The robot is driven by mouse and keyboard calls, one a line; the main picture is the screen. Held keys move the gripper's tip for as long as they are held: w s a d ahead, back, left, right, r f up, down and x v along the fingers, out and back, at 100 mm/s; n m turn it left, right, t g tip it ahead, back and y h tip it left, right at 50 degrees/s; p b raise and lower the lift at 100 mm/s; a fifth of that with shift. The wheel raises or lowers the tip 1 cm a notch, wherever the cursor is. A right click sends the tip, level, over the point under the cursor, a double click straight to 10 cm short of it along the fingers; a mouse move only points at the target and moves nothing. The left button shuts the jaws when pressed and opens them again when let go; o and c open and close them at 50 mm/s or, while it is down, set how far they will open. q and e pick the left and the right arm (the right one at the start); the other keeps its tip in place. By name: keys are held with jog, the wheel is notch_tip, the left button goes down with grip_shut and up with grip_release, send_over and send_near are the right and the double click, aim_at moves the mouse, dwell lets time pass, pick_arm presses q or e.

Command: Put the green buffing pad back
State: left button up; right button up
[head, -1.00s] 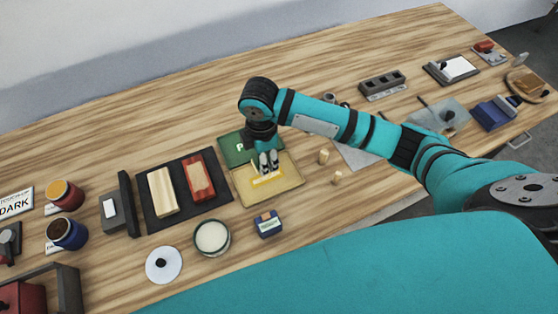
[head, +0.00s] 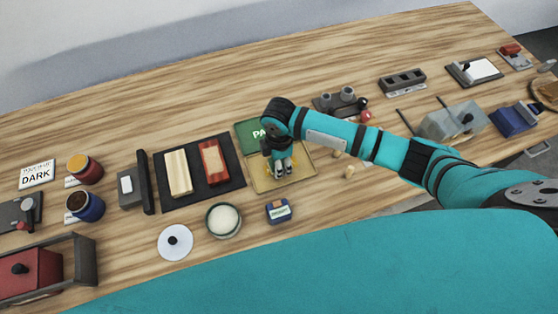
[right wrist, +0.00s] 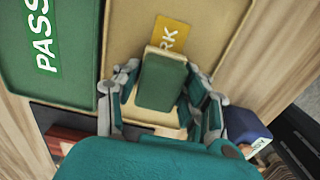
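The green buffing pad (right wrist: 162,80) is a small dark green block in the right wrist view. It is between the two fingers of my right gripper (right wrist: 163,88), which appear closed against its sides. In the head view my right gripper (head: 281,168) points down over the tan tray (head: 264,187), with the pad largely hidden by it. Whether the pad touches the tray cannot be told. My left gripper is not in view.
The green PASS tray (head: 250,135) adjoins the tan tray. A dark tray (head: 194,193) with two blocks lies to its left. A small blue box (head: 279,211) and a round dish (head: 223,220) are in front. Small pegs (head: 349,171) stand to the right. The back of the table is clear.

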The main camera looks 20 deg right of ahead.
jog(key=o, duration=0.4)
notch_tip(320, 180, up, 12)
jog(key=shift+r+b, duration=0.2)
jog(key=shift+b, duration=0.55)
